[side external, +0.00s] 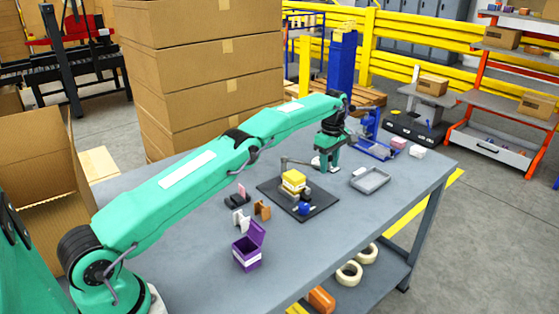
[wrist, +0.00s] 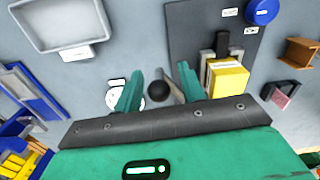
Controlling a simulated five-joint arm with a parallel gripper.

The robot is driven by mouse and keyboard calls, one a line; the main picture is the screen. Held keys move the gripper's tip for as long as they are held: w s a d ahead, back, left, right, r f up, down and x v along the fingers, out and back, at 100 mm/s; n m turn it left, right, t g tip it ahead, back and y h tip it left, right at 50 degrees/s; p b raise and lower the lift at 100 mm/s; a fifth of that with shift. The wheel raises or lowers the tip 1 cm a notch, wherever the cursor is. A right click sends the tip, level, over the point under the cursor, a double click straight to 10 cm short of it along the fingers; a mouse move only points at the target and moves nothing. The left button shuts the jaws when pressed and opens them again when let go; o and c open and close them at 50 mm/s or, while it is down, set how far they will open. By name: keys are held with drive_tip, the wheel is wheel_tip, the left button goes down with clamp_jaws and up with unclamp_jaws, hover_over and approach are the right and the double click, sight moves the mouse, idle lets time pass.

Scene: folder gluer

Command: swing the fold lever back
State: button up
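The folding fixture is a black base plate (side external: 275,205) on the grey table, and it also shows in the wrist view (wrist: 185,25). A yellow box (side external: 293,180) sits on it, also in the wrist view (wrist: 227,80). The grey fold lever (side external: 297,161) reaches from the fixture toward my gripper (side external: 327,168). In the wrist view, a black ball knob (wrist: 158,91) shows between the two green fingers of my gripper (wrist: 158,85). The fingers are apart, with gaps beside the knob. Part of the lever (wrist: 173,90) is hidden behind the right finger.
A grey tray (side external: 385,180) lies right of the fixture. A purple open box (side external: 247,252) and small brown and dark pieces (side external: 262,210) stand in front left. A blue device (side external: 375,140) stands behind. A blue knob (side external: 304,209) is at the plate's front.

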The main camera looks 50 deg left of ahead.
drive_tip(key=shift+s+d+m, duration=0.2)
drive_tip(key=shift+s+m, duration=0.1)
drive_tip(key=shift+s, duration=0.1)
drive_tip(key=shift+s+d+m, duration=0.25)
drive_tip(key=shift+s+m, duration=0.15)
drive_tip(key=shift+s, duration=0.15)
drive_tip(key=shift+s+d+m, duration=0.2)
drive_tip(key=shift+s+m, duration=0.2)
drive_tip(key=shift+s, duration=0.1)
drive_tip(key=shift+s+d+m, duration=0.15)
drive_tip(key=shift+s+m, duration=0.4)
drive_tip(key=shift+s, duration=0.15)
drive_tip(key=shift+s+d+m, duration=0.1)
drive_tip(key=shift+s+m, duration=0.45)
drive_tip(key=shift+s, duration=0.15)
drive_tip(key=shift+s+m, duration=1.1)
drive_tip(key=shift+s, duration=0.35)
drive_tip(key=shift+s+a+m, duration=0.25)
drive_tip(key=shift+s+m, duration=0.45)
drive_tip(key=shift+s, duration=0.2)
drive_tip(key=shift+s+a+m, duration=0.2)
drive_tip(key=shift+s+m, duration=0.5)
drive_tip(key=shift+s, duration=0.2)
wheel_tip(320, 180, up, 9)
drive_tip(key=s+d+r+m+t, duration=0.2)
drive_tip(key=s+d+r+m, duration=0.1)
drive_tip(key=s+r, duration=0.6)
drive_tip(key=shift+s+m, duration=0.4)
drive_tip(key=shift+s, duration=0.85)
